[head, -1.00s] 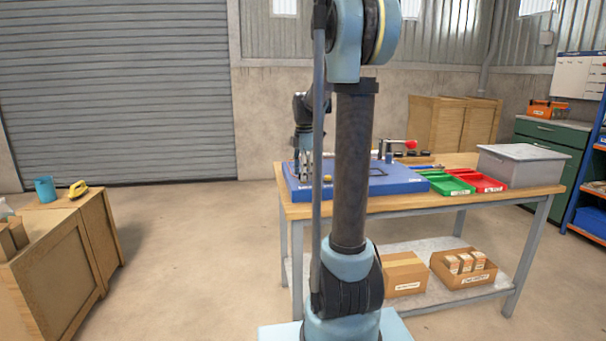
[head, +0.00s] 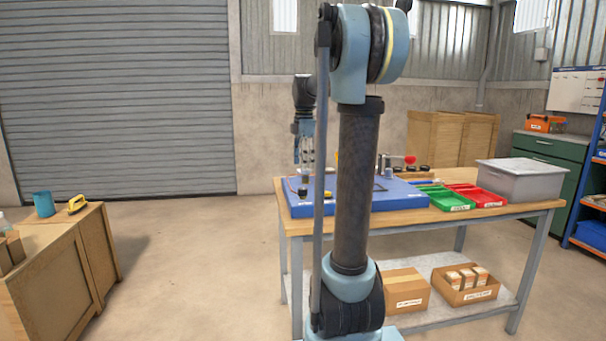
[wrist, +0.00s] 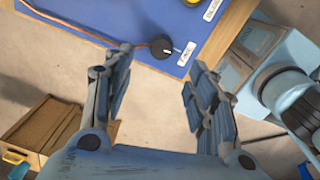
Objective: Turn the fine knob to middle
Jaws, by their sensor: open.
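The blue board (head: 405,194) lies on the workbench; its corner also shows in the wrist view (wrist: 105,22). A round black knob (wrist: 161,47) with a white pointer line sits near the board's edge in the wrist view, with an orange-brown cable running up to it. My gripper (head: 304,170) points down above the left part of the board. In the wrist view my gripper (wrist: 155,90) is open and empty, its fingers apart, with the knob beyond the gap and not touched.
Part of a yellow thing (wrist: 192,2) and small white labels sit on the board near the knob. Green tray (head: 445,198), red tray (head: 478,196) and grey bin (head: 522,180) stand to the right on the wooden bench (head: 420,220).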

